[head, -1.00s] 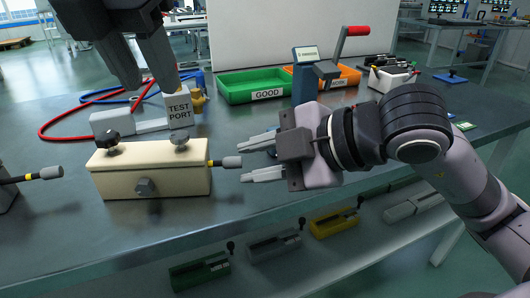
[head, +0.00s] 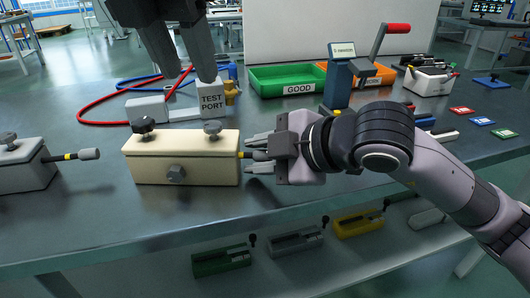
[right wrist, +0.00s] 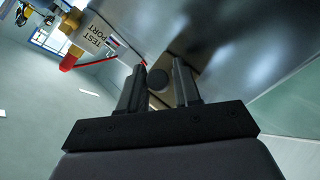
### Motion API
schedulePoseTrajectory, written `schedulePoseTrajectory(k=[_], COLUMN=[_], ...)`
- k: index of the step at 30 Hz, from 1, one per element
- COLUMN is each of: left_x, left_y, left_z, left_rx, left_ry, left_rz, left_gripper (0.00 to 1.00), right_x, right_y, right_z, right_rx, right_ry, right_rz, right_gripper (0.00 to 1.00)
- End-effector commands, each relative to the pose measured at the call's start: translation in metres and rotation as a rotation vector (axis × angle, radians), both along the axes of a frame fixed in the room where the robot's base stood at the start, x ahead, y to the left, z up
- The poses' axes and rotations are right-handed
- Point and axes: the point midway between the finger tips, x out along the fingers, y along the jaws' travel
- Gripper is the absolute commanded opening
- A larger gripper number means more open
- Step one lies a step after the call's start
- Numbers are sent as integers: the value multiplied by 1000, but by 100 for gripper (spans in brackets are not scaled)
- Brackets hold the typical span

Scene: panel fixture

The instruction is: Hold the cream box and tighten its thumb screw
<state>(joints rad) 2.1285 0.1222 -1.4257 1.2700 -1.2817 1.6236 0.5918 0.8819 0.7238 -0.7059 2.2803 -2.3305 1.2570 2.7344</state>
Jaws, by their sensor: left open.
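The cream box (head: 205,172) sits on the table in the head view, with a dark knob on its top left, a grey one on its top right and a grey one on its front. A side screw (head: 246,155) with a yellow band sticks out of its right end. My right gripper (head: 259,155) is open, its fingers either side of the screw's grey head, which they partly hide. In the right wrist view, the round screw head (right wrist: 158,79) shows between the two fingers. My left gripper (head: 192,76) is open above and behind the box, apart from it.
A grey box (head: 25,172) with a similar side screw stands at left, its screw pointing towards the cream box. The test port (head: 211,103) stands behind the cream box. A green bin (head: 285,84) and an orange bin (head: 375,76) stand further back. The front table strip is clear.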

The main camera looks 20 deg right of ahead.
Motion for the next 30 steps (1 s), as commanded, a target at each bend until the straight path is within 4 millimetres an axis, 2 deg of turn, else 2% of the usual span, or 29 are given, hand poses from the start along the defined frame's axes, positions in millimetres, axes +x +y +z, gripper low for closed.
schedulePoseTrajectory(k=[1, 4, 6, 8, 14, 20, 30], left_x=[0, 0, 0, 0, 2, 8, 18], left_y=[0, 0, 0, 0, 4, 17, 48], left_z=[0, 0, 0, 0, -6, -20, -38], left_rx=[0, 0, 0, -1, -82, -302, -630], left_ry=[0, 0, 0, 1, 68, 289, 805], left_rz=[0, 0, 0, 1, 84, 348, 909], left_gripper=[43, 43, 43, 53, 53, 53, 53], right_x=[0, 0, 0, 0, 0, 0, 0], right_y=[0, 0, 0, 0, 0, 0, 0], right_z=[0, 0, 0, 0, 0, 0, 0], right_rx=[0, 0, 0, 0, 0, 0, 0], right_ry=[0, 0, 0, 0, 0, 0, 0], right_rz=[0, 0, 0, 0, 0, 0, 0], right_gripper=[33, 0, 0, 0, 0, 0, 0])
